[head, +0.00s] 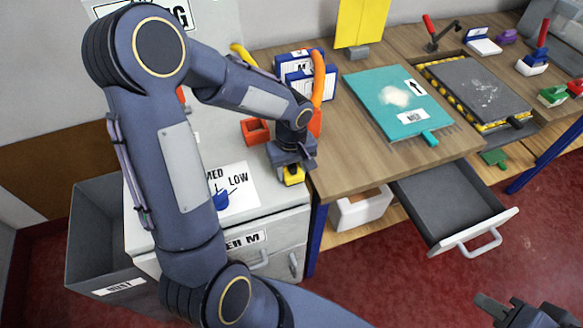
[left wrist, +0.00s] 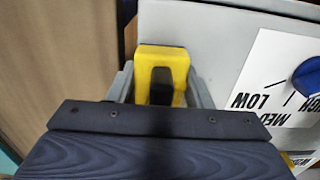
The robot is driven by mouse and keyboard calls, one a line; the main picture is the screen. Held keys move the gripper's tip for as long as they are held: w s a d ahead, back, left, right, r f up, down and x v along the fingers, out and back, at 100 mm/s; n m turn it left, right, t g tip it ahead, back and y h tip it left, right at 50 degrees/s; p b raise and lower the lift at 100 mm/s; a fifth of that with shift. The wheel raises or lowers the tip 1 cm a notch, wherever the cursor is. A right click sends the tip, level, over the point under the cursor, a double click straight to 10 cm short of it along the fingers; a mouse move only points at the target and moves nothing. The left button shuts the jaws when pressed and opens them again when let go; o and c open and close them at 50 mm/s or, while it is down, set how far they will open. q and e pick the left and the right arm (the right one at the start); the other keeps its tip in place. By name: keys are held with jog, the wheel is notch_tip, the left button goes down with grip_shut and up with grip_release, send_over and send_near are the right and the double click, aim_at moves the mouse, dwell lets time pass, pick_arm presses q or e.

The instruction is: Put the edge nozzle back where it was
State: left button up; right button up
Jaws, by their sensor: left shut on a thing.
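My left gripper (head: 292,174) reaches down over the right part of the light cabinet top, beside the wooden table's left edge. It is shut on a yellow piece with a dark slot, which I take as the edge nozzle (head: 294,180). In the left wrist view the nozzle (left wrist: 161,56) sits between the two grey fingers of the left gripper (left wrist: 160,85). Whether its underside touches the cabinet top is hidden. My right gripper (head: 508,308) is at the bottom right, over the red floor, partly cut off, and its finger gap is unclear.
A red-orange holder (head: 255,131) and an orange hose (head: 318,80) stand close to my left gripper. A dial (head: 221,199) with LOW and MED marks is on the cabinet. A teal mat (head: 385,95) lies on the table. An open drawer (head: 446,205) juts out in front.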

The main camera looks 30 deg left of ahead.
pick_arm(q)
jog(key=shift+f, duration=0.15)
jog(key=o, duration=0.9)
